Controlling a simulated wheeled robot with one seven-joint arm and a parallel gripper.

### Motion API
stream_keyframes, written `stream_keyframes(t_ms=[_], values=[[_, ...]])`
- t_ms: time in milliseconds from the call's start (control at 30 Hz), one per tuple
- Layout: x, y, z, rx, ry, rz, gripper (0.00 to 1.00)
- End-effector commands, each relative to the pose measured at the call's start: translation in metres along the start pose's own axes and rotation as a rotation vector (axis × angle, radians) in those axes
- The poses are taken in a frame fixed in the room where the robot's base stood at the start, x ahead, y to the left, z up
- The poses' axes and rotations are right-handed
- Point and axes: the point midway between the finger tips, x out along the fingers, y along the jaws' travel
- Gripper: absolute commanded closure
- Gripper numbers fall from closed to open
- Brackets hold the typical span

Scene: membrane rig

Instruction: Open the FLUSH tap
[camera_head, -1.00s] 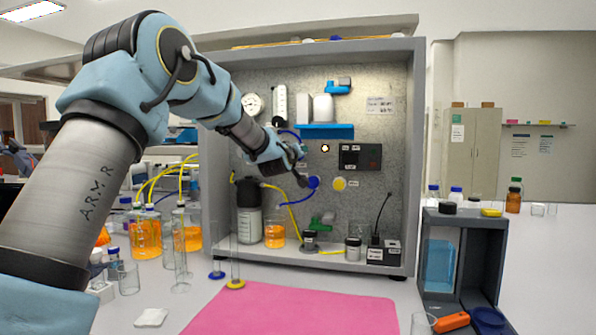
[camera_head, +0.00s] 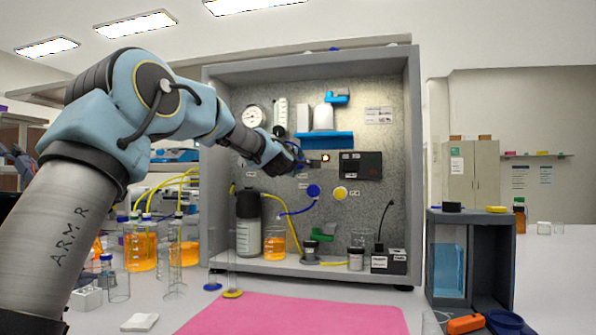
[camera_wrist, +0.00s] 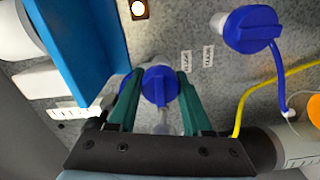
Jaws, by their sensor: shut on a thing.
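My gripper (camera_wrist: 159,74) has its green fingers on both sides of a blue tap knob (camera_wrist: 160,94) in the wrist view and is shut on it. In the head view my gripper (camera_head: 293,163) is at the panel, left of the dark box, and mostly hides this knob. A second blue knob (camera_wrist: 252,30) is at the upper right in the wrist view; it also shows in the head view (camera_head: 313,191), below my gripper. The small labels beside the taps are too small to read, so I cannot tell which says FLUSH.
A blue shelf (camera_head: 325,140) juts from the panel close to my gripper; it also shows in the wrist view (camera_wrist: 85,45). A yellow knob (camera_head: 340,193) sits right of the lower blue knob. Bottles and beakers stand on the rig floor. Side walls (camera_head: 413,160) frame the panel.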

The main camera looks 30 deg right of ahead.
Motion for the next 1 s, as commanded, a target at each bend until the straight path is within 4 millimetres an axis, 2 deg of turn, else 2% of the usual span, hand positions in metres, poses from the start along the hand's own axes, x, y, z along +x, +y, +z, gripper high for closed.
stream_keyframes(t_ms=[267, 700, 733, 1000], values=[[0.0001, -0.0012, -0.0002, -0.066, 0.0, -0.001, 1.0], [0.0002, -0.0008, -0.0004, -0.075, 0.001, -0.001, 1.0], [0.0002, -0.0008, -0.0004, -0.075, 0.001, -0.001, 0.48], [0.0001, -0.0005, -0.0003, -0.074, 0.001, -0.001, 0.2]])
